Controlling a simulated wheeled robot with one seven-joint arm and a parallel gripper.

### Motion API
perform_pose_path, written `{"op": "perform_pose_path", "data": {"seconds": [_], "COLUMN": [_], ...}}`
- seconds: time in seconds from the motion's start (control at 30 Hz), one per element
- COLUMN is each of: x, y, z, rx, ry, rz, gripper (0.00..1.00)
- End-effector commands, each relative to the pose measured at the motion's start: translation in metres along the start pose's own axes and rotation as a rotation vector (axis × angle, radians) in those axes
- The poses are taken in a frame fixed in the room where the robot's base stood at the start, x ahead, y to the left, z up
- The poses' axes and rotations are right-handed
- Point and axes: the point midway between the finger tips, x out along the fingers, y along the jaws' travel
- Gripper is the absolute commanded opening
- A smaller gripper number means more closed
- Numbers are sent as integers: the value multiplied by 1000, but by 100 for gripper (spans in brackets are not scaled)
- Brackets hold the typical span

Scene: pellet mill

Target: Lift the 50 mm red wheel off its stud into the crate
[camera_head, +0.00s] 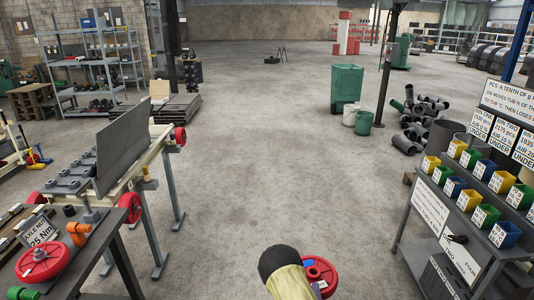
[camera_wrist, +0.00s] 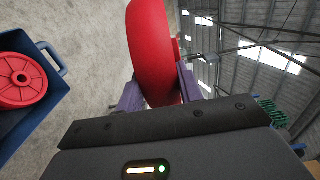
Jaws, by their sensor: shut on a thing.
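My gripper (camera_wrist: 160,82) is shut on a red wheel (camera_wrist: 152,45), with a purple finger on each side of it. The wheel stands edge-on and is clear of any stud in the wrist view. A blue crate (camera_wrist: 46,134) with a handle is at the left of the wrist view, beside the held wheel. Another red wheel (camera_wrist: 20,78) lies inside the crate. In the head view a red wheel (camera_head: 326,271) shows at the bottom centre, partly hidden behind my arm. No size mark is readable on the held wheel.
A dark bench (camera_head: 88,275) at the left bears a flat red wheel (camera_head: 32,272) and an orange part (camera_head: 78,232). A frame with a grey plate (camera_head: 125,148) stands behind it. A bin rack (camera_head: 450,232) is at the right.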

Motion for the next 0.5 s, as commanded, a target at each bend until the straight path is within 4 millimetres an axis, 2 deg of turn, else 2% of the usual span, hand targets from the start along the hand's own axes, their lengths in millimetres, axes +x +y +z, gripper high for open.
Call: {"op": "perform_pose_path", "data": {"seconds": [0.03,0.5], "x": [1,1], "y": [19,109], "z": [-1,-1], "rx": [-1,-1], "ry": [1,2], "rz": [-6,-6], "gripper": [4,4]}}
